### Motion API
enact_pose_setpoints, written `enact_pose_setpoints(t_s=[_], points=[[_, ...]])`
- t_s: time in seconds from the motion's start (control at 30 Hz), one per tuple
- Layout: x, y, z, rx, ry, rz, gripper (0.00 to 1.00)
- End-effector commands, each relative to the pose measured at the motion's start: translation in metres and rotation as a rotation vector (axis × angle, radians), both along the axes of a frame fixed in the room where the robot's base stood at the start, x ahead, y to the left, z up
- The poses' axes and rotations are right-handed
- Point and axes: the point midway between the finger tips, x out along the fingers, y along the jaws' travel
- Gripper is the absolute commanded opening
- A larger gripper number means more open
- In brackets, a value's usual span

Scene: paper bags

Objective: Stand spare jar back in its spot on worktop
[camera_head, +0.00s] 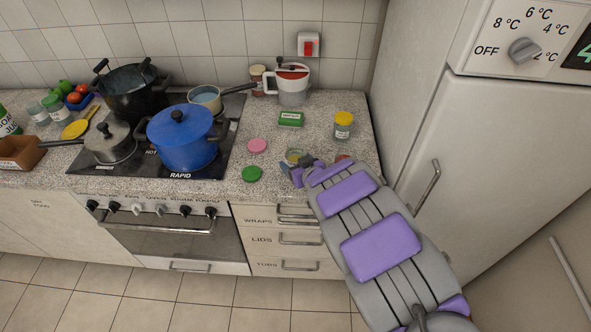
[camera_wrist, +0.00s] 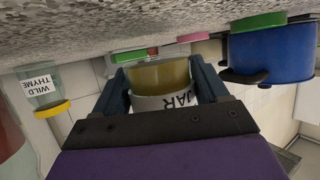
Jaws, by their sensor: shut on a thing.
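My gripper (camera_head: 299,166) is low over the front right of the worktop (camera_head: 225,184), shut on a jar. The jar (camera_wrist: 160,78) shows upside down in the wrist view, between the two fingers, with a pale label reading "JAR" and a yellowish upper part. In the head view only a small part of the jar (camera_head: 294,155) shows past the fingers. I cannot tell whether its base touches the worktop.
A yellow-lidded wild thyme jar (camera_head: 343,125) stands behind right. A green box (camera_head: 291,119), pink lid (camera_head: 257,145) and green lid (camera_head: 251,174) lie nearby. The blue pot (camera_head: 181,137) is left on the hob; the fridge (camera_head: 480,150) is right.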

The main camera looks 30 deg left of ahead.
Motion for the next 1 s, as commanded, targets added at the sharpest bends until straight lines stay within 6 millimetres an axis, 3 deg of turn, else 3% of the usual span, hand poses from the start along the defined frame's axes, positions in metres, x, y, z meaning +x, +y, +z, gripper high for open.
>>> enact_pose_setpoints(t_s=[0.13, 0.43, 0.47, 0.7, 1.0], points=[[0.000, 0.000, -0.024, -0.001, 0.001, 0.001, 0.33], [-0.001, 0.000, -0.026, -0.001, 0.001, 0.001, 0.33], [-0.001, 0.000, -0.026, -0.001, 0.001, 0.001, 0.76], [0.000, 0.000, -0.026, -0.001, 0.001, 0.001, 0.99], [-0.001, -0.001, -0.024, -0.001, 0.001, 0.001, 0.99]])
